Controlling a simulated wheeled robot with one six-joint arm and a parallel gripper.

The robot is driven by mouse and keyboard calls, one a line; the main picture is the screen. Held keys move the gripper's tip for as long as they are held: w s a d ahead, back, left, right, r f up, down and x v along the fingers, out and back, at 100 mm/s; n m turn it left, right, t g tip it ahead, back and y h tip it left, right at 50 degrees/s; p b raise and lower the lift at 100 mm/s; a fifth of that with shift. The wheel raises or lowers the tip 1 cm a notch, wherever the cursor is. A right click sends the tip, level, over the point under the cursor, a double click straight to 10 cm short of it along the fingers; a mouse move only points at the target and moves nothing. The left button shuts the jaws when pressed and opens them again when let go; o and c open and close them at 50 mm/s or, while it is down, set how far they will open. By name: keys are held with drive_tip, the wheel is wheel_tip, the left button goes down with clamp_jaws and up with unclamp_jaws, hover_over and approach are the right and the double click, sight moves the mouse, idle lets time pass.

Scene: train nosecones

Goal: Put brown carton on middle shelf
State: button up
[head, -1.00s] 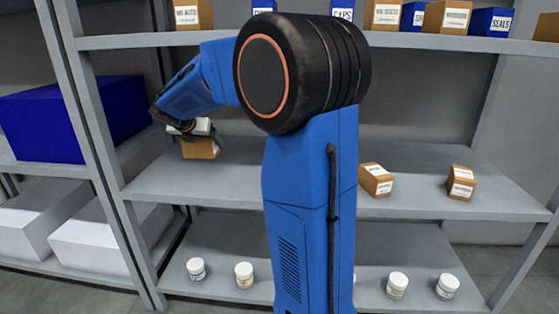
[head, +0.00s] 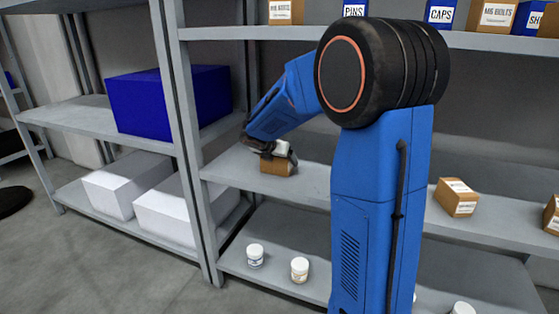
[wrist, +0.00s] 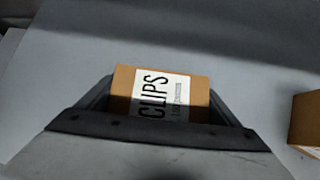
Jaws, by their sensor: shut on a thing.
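A brown carton (head: 277,166) is held between the fingers of my gripper (head: 270,150), over the left part of the middle shelf (head: 232,168). The wrist view shows the carton (wrist: 190,88) with a white label reading CLIPS between the two fingers of my gripper (wrist: 160,100). The gripper is shut on it. The carton's underside is hidden, so I cannot tell whether it touches the shelf.
Another brown carton (head: 457,198) stands on the middle shelf to the right, and one more (head: 552,215) is at the right edge. White jars (head: 299,270) stand on the lower shelf. A post (head: 187,130) rises left of the carton. Labelled boxes (head: 440,13) line the top shelf.

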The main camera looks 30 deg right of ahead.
drive_tip(key=shift+f, duration=0.15)
drive_tip(key=o, duration=1)
drive_tip(key=shift+r, duration=0.3)
drive_tip(key=v, duration=1.2)
drive_tip(key=s+a+f+m+y, duration=0.2)
drive_tip(key=s+m, duration=0.6)
drive_tip(key=s, duration=0.4)
drive_tip(key=s+a+f+m+y, duration=0.2)
drive_tip(key=s+a+m, duration=0.4)
drive_tip(key=s+m, duration=0.3)
drive_tip(key=s+a+f+m+y, duration=0.3)
drive_tip(key=s+m, duration=0.5)
drive_tip(key=s, duration=0.7)
drive_tip(key=shift+s+a+f+m+g, duration=0.2)
drive_tip(key=shift+a+f+m+g, duration=0.15)
drive_tip(key=shift+a+f, duration=0.4)
